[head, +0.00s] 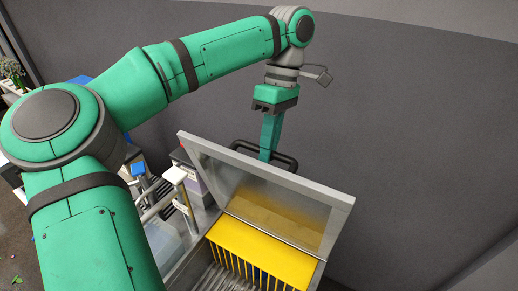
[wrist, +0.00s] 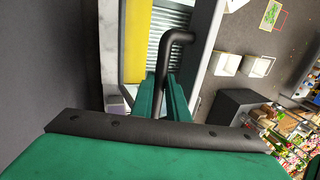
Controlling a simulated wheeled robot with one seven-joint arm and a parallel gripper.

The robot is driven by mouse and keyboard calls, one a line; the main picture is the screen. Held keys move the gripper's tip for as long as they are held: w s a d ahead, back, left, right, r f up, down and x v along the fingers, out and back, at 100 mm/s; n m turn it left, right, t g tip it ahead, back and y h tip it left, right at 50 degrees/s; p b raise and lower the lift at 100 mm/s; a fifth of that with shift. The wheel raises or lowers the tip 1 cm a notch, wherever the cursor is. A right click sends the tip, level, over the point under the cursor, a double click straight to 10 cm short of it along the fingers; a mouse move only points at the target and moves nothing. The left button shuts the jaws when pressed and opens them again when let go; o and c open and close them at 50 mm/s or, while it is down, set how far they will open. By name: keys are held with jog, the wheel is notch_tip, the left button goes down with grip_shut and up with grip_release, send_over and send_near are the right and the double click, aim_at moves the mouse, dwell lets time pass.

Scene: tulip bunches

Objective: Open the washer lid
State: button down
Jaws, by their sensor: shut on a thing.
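The washer lid (head: 215,166) is a grey metal panel, raised and tilted up at the far side of the washer in the head view. Its black bar handle (head: 282,160) runs along the lid's outer side. My gripper (head: 267,155) reaches down behind the lid at this handle. In the wrist view my green fingers (wrist: 163,100) are close together around the black handle (wrist: 178,40). The gripper is shut on the handle. The fingertips are partly hidden by the lid in the head view. Below the lid, the washer (head: 322,272) stands open.
Inside the washer are a yellow panel (head: 260,250) and grey slats. Left of it are pipes, a blue-capped item (head: 138,168) and a white-topped post (head: 174,175). A plain grey wall (head: 420,140) rises behind. The wrist view shows white bins (wrist: 227,64) and flowers (wrist: 290,138).

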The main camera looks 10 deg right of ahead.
jog(key=shift+w+a, duration=0.1)
jog(key=shift+w, duration=0.3)
jog(key=shift+a, duration=0.1)
jog(key=c, duration=1.7)
grip_release()
jog(key=shift+c, duration=0.2)
jog(key=shift+d, duration=0.2)
jog(key=shift+r, duration=0.1)
